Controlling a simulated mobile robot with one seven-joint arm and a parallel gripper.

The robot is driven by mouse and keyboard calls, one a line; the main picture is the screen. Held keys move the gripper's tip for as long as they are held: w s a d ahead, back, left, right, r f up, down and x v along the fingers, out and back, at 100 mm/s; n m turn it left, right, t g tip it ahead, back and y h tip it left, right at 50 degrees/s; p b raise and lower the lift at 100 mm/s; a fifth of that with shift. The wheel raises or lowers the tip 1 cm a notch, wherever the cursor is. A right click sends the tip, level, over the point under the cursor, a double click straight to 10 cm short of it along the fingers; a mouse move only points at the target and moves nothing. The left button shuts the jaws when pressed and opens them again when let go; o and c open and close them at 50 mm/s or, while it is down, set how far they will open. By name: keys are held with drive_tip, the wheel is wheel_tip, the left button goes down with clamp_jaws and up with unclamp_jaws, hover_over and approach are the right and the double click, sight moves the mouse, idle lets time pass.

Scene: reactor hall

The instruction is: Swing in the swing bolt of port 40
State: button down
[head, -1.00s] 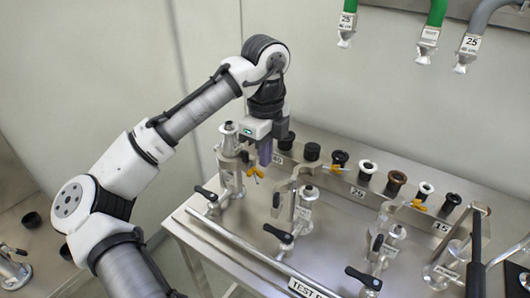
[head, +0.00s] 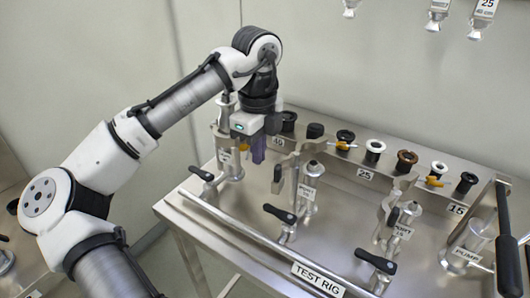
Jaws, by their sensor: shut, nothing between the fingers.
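The port with the label 40 (head: 278,141) is at the left end of the test rig in the head view. I cannot clearly make out the swing bolt of port 40, nor whether my fingers touch anything. A black-handled lever (head: 202,174) sticks out left of the fitting.
Several caps (head: 375,149) line the back ledge. A rail (head: 250,236) runs along the front edge. Hose ends (head: 437,18) hang above.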

sight(247, 157)
drive_tip(key=shift+s+a+p, duration=0.1)
drive_tip(key=shift+a+p, duration=0.8)
drive_tip(key=shift+a, duration=0.3)
wheel_tip(247, 157, up, 7)
drive_tip(key=p, duration=0.8)
drive_tip(key=shift+r, duration=0.15)
